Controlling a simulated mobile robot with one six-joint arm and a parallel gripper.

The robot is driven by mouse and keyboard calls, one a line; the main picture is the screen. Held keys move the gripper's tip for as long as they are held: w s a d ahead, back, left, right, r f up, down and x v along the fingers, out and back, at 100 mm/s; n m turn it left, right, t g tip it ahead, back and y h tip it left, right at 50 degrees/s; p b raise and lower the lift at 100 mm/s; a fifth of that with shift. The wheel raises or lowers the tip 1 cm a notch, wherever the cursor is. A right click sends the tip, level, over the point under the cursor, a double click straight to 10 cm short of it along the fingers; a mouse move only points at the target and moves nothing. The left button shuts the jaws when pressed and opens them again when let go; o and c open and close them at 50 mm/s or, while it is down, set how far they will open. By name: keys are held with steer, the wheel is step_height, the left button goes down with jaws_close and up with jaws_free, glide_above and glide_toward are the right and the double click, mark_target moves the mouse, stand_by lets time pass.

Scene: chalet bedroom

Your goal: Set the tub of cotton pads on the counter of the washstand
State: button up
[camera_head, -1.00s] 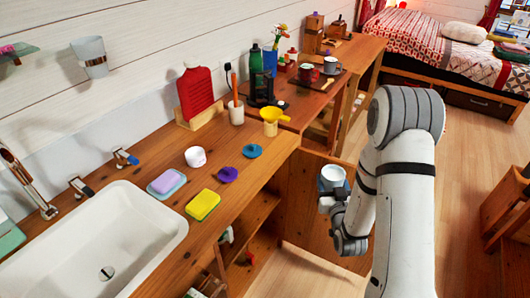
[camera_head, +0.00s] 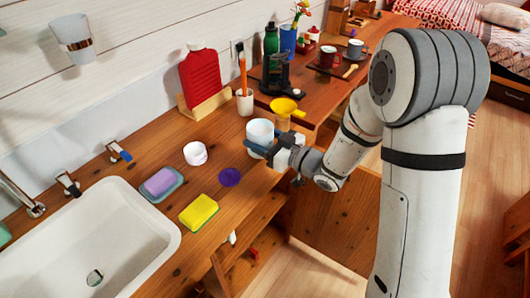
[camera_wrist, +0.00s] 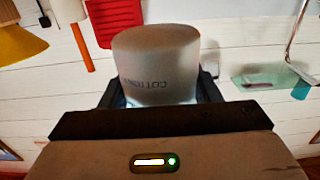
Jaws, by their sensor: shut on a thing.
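The tub of cotton pads (camera_head: 260,133) is a pale, round tub. In the wrist view the tub (camera_wrist: 156,66) shows dark lettering that reads "COTTON". My gripper (camera_head: 262,150) is shut on it, with one finger on each side. The tub is at the right end of the wooden washstand counter (camera_head: 130,160), over or near its edge. I cannot tell whether its base touches the counter. The blue-green lid seen there earlier is hidden behind the tub or gripper.
On the counter are a white cup (camera_head: 195,154), a purple object (camera_head: 230,177), a yellow sponge (camera_head: 199,212), and a soap on a dish (camera_head: 161,184). The sink (camera_head: 90,240) is at left. A yellow scoop (camera_head: 287,107) and a white holder (camera_head: 245,101) stand behind the tub.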

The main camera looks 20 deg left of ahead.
steer(key=shift+w+d+f, duration=0.15)
steer(key=shift+f, duration=0.6)
step_height(320, 180, down, 4)
steer(key=shift+r, duration=0.1)
steer(key=shift+f+b, duration=0.3)
steer(key=shift+b, duration=0.15)
steer(key=shift+f, duration=0.1)
steer(key=o, duration=1.1)
